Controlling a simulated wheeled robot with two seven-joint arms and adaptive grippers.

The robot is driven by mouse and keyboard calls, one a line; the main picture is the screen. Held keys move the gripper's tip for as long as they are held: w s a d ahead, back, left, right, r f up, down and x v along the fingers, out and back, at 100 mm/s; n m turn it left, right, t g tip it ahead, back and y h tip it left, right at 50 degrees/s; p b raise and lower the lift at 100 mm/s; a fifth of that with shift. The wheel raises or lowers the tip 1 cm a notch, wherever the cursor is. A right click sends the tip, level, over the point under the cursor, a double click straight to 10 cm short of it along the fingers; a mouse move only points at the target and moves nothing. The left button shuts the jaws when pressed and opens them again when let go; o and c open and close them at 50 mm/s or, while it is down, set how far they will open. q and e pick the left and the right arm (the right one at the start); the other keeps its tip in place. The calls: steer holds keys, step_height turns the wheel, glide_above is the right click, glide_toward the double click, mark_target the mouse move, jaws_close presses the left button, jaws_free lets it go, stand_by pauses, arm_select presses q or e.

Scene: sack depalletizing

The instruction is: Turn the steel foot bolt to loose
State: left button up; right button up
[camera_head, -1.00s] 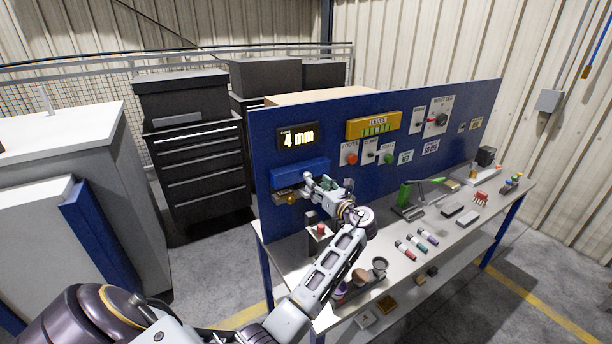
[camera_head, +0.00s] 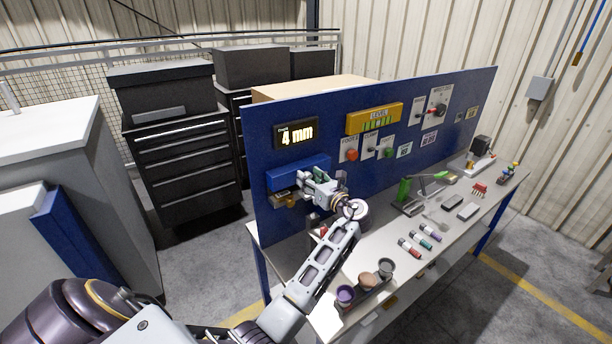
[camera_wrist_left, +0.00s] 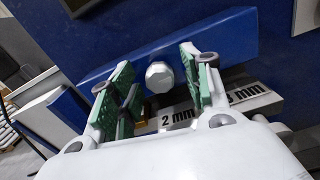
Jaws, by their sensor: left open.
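The steel foot bolt (camera_wrist_left: 160,76) shows in the left wrist view as a pale hexagonal head on the front of the blue block (camera_wrist_left: 215,42). My left gripper (camera_wrist_left: 156,88) is open, with its green-padded fingers on either side of the bolt head in that view. I cannot tell whether the pads touch it. In the head view my left gripper (camera_head: 305,178) is at the blue block (camera_head: 290,174) on the panel and hides the bolt. Labels reading "2 mm" and partly "mm" (camera_wrist_left: 178,119) lie below the bolt. My right gripper is not in view.
The blue panel (camera_head: 385,165) carries a display reading "4 mm" (camera_head: 297,133), a level gauge (camera_head: 374,118) and knobs. The workbench (camera_head: 460,228) holds coloured cylinders, cups (camera_head: 386,267) and a green-handled tool (camera_head: 403,191).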

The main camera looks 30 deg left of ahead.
arm_select(q)
steer(key=shift+a, duration=0.15)
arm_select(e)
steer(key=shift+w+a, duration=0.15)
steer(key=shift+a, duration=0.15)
